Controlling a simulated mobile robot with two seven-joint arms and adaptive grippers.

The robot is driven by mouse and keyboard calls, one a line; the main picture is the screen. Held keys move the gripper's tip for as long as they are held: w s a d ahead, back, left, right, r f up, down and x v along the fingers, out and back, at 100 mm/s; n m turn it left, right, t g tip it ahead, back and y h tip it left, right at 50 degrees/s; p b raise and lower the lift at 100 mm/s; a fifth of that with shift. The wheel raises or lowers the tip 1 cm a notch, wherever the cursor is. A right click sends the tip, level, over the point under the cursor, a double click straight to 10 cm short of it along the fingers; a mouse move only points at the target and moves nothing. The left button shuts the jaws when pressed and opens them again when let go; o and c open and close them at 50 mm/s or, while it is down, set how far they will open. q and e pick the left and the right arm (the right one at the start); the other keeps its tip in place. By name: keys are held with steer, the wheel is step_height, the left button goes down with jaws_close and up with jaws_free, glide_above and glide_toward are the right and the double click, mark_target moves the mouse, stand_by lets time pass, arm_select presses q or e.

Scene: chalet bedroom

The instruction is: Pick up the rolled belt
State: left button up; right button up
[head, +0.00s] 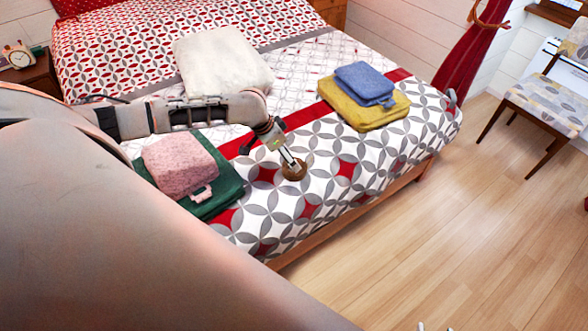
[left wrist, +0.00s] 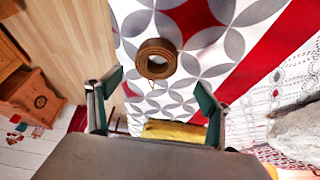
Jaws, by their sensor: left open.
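The rolled belt (head: 294,173) is a brown coil lying on the patterned bedspread near the bed's front edge. It also shows in the left wrist view (left wrist: 156,52), above the middle, with its round hole visible. My left gripper (head: 290,160) reaches over the bed, with its tips right at the belt in the head view. In the left wrist view my left gripper (left wrist: 158,90) is open, its two green-padded fingers wide apart, and the belt lies beyond them, not between them. Of my right gripper, at most two small pale tips (head: 436,327) show at the bottom edge.
A pink folded towel (head: 180,165) on a green one (head: 222,192) lies left of the belt. Blue (head: 364,82) and yellow (head: 345,108) folded cloths lie to the right, a white blanket (head: 222,62) behind. A chair (head: 545,100) stands at right; the wooden floor is clear.

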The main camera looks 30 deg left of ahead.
arm_select(q)
steer(key=x, duration=0.2)
steer(key=b+x, duration=0.1)
steer(key=x, duration=0.1)
steer(key=b+x, duration=0.1)
steer(key=x, duration=0.2)
steer(key=shift+s+d, duration=0.2)
steer(key=shift+d, duration=0.1)
steer(key=shift+w+f, duration=0.15)
steer(key=shift+f, duration=0.15)
steer(key=c, duration=1.3)
